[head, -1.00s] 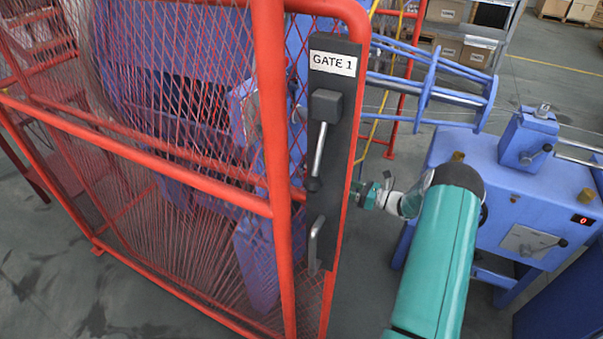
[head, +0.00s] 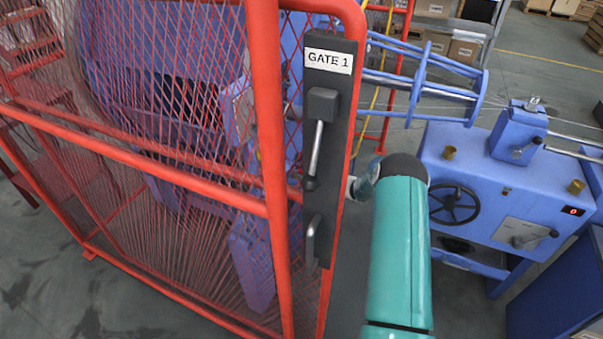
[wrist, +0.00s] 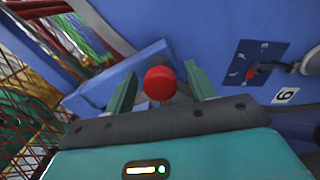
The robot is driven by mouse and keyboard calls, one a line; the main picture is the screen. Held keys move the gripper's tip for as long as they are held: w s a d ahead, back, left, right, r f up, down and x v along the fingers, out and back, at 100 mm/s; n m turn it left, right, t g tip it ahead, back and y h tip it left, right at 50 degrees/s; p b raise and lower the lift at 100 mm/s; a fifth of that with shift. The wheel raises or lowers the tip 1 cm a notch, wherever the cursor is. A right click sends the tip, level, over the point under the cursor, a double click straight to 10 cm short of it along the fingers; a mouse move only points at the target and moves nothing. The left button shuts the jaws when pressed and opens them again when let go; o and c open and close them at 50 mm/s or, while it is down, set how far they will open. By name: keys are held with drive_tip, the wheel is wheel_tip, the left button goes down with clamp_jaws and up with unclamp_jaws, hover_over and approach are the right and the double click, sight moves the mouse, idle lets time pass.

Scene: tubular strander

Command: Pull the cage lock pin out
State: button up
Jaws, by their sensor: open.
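A round red knob (wrist: 160,80), which looks like the head of the cage lock pin, shows in the wrist view in front of a blue bracket (wrist: 105,82). My gripper (wrist: 161,73) is open, with one green finger on each side of the knob. Gaps show between the knob and both fingers. The pin's shaft is mostly hidden behind the knob, and I cannot tell exactly how deep the knob sits between the fingers. In the head view my gripper is hidden behind the gate post and my own teal arm.
The red mesh gate (head: 140,165) with its dark GATE 1 plate (head: 333,190) and handles stands close left of my arm. A blue machine (head: 480,165) with a handwheel (head: 453,205) stands on the right. In the wrist view, a small red-knobbed switch (wrist: 252,74) sits right of my gripper.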

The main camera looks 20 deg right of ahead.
drive_tip(key=shift+w+a, duration=0.25)
drive_tip(key=shift+a, duration=0.05)
clamp_jaws()
drive_tip(key=shift+v, duration=1.75)
unclamp_jaws()
drive_tip(key=shift+r, duration=0.1)
drive_tip(key=v, duration=1.3)
drive_tip(key=shift+s+d, duration=0.25)
